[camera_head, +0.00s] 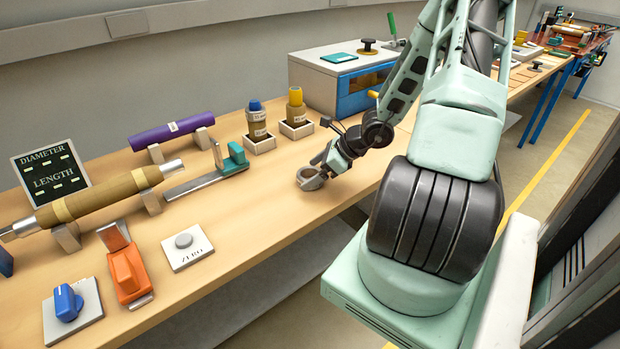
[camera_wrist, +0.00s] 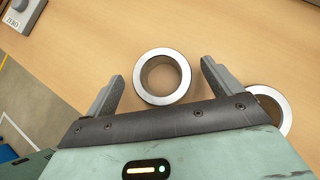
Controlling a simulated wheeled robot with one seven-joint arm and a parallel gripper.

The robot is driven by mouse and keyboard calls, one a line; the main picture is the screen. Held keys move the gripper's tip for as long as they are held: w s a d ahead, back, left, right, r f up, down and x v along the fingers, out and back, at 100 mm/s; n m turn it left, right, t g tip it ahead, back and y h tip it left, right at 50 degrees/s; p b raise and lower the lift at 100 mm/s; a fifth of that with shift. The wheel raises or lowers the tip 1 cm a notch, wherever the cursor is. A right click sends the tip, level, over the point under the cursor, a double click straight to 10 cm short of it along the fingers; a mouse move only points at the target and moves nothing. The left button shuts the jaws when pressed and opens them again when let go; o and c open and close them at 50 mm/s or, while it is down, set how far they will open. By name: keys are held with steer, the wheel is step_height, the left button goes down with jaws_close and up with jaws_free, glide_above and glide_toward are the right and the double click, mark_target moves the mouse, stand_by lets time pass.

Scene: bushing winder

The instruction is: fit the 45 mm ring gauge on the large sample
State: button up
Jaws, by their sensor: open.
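My gripper (camera_head: 325,163) is low over the table near its front edge, and its jaws are open. In the wrist view a steel ring gauge (camera_wrist: 139,77) lies between my two fingers (camera_wrist: 166,86), with a gap on each side. A second ring (camera_wrist: 286,120) lies to the right, partly hidden by my gripper. In the head view a grey ring (camera_head: 311,182) shows at the fingertips. I cannot read any ring size. Two brown cylinders, one blue-topped (camera_head: 256,123) and one yellow-topped (camera_head: 297,113), stand upright in white square holders. I cannot tell which is the large sample.
A long brown roll (camera_head: 110,196) and a purple tube (camera_head: 172,131) lie on supports at left. A teal-and-grey caliper-like tool (camera_head: 236,160), a ZERO button (camera_head: 184,241), an orange device (camera_head: 128,273) and a blue knob (camera_head: 67,301) are nearby. A blue-and-white cabinet (camera_head: 318,88) stands behind my gripper.

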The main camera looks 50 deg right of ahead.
steer(key=shift+x, duration=0.95)
steer(key=c, duration=1.2)
steer(key=shift+o, duration=0.2)
steer(key=shift+r, duration=0.1)
